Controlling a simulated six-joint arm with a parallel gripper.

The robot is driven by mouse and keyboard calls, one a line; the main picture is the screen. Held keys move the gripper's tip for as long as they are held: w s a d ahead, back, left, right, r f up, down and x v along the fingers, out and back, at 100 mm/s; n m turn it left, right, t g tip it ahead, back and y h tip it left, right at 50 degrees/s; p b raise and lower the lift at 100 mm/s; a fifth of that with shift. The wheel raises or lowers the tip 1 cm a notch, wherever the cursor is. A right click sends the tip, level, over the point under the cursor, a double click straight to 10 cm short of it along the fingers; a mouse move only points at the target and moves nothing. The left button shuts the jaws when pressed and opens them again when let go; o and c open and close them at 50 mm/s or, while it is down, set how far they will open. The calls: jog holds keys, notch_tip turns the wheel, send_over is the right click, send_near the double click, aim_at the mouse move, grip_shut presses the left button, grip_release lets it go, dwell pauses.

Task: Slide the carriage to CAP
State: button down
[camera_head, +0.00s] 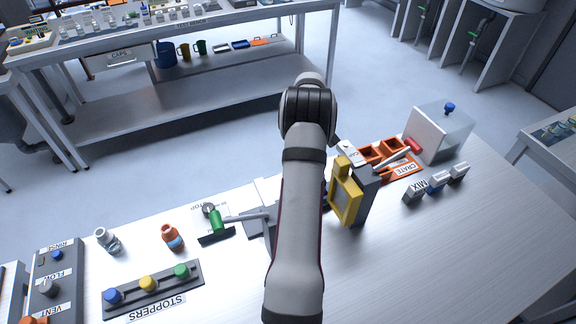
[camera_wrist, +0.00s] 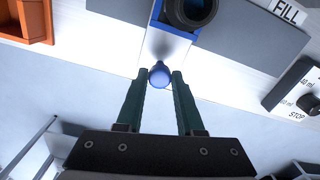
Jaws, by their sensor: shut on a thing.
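In the wrist view my gripper (camera_wrist: 160,74) is shut on a round blue knob (camera_wrist: 159,77), with one dark green finger on each side of it. The knob sits at the near end of the blue-edged carriage (camera_wrist: 176,43), which carries a dark round cup (camera_wrist: 190,10). The carriage lies across a grey track plate (camera_wrist: 240,35). A FILL label (camera_wrist: 286,11) is on the plate to the right of the carriage. In the head view my arm hides my gripper and most of the carriage.
A yellow and grey upright unit (camera_head: 347,195) stands right of my arm. An orange crate (camera_head: 372,153) and a clear-walled box (camera_head: 440,132) lie beyond it. A stopper rack (camera_head: 152,288) and small bottles are at left. The table's front right is clear.

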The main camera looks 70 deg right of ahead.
jog(key=shift+s+d, duration=2.3)
jog(key=shift+d, duration=0.05)
jog(key=shift+s+d+r, duration=0.1)
jog(key=c, duration=0.5)
grip_release()
jog(key=shift+c, duration=0.2)
notch_tip(320, 180, up, 16)
